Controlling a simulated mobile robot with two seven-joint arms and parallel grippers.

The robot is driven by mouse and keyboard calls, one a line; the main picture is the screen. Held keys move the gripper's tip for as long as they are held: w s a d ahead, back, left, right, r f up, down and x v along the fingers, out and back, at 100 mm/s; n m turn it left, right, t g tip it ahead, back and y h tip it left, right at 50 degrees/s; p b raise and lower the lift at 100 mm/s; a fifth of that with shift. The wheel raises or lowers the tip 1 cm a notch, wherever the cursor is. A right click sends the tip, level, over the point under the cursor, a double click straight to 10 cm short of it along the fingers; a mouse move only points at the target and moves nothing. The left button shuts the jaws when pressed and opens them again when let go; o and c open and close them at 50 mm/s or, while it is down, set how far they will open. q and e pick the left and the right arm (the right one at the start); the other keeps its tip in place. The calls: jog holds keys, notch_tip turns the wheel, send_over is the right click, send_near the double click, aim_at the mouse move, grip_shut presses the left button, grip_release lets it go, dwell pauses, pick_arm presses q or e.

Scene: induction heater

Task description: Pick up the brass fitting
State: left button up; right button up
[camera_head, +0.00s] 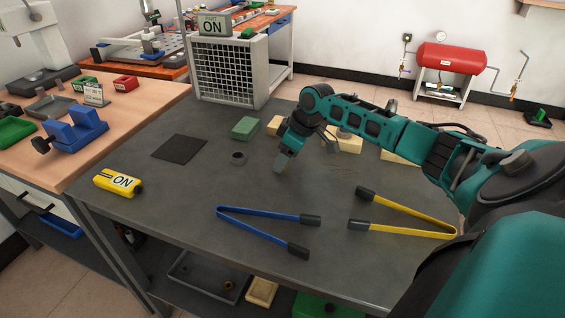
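My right gripper (280,166) points down over the middle of the grey table (170,207). Its fingers look close together, but I cannot tell whether they are open or shut. I cannot clearly make out a brass fitting on the table. A small dark ring-shaped piece (238,158) lies to the left of the gripper, apart from it. A small brownish round piece (229,286) shows in the tray on the shelf below; it is too small to identify. My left gripper is not in view.
Blue tongs (258,213) and yellow tongs (410,229) lie at the front. A green block (244,128), a black mat (179,149) and a yellow "ON" device (117,183) are on the table. Tan blocks (350,143) stand behind my arm. A grille cabinet (228,72) stands at the back.

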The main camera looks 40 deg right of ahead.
grip_shut()
dwell(0.3)
dwell(0.4)
jog(key=shift+r, duration=0.6)
notch_tip(320, 180, up, 19)
jog(key=p, duration=0.2)
jog(key=shift+f, duration=0.1)
